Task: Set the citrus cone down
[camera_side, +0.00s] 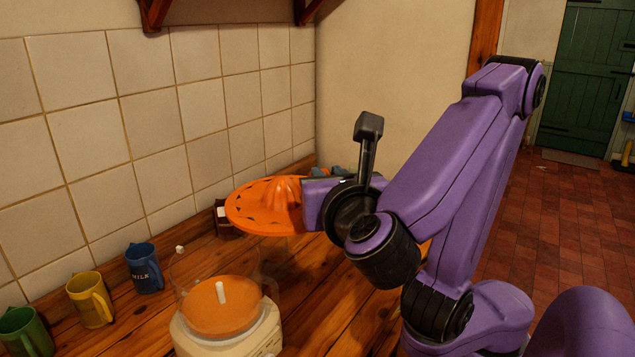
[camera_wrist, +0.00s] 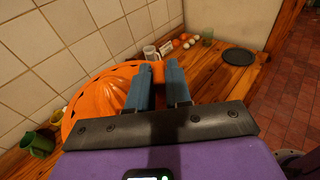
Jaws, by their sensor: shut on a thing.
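The citrus cone (camera_side: 268,203) is an orange ribbed dome on a wide slotted disc. My gripper (camera_side: 312,188) is shut on it at its right side in the side view and holds it in the air, above and behind the juicer. In the wrist view the cone (camera_wrist: 88,108) lies left of the blue fingers of my gripper (camera_wrist: 157,72); the exact contact is hidden. The juicer base (camera_side: 190,343) is cream, with a clear bowl, an orange disc inside and a white upright spindle (camera_side: 221,292).
A blue mug (camera_side: 143,268), a yellow mug (camera_side: 88,300) and a green mug (camera_side: 22,333) stand left of the juicer by the tiled wall.

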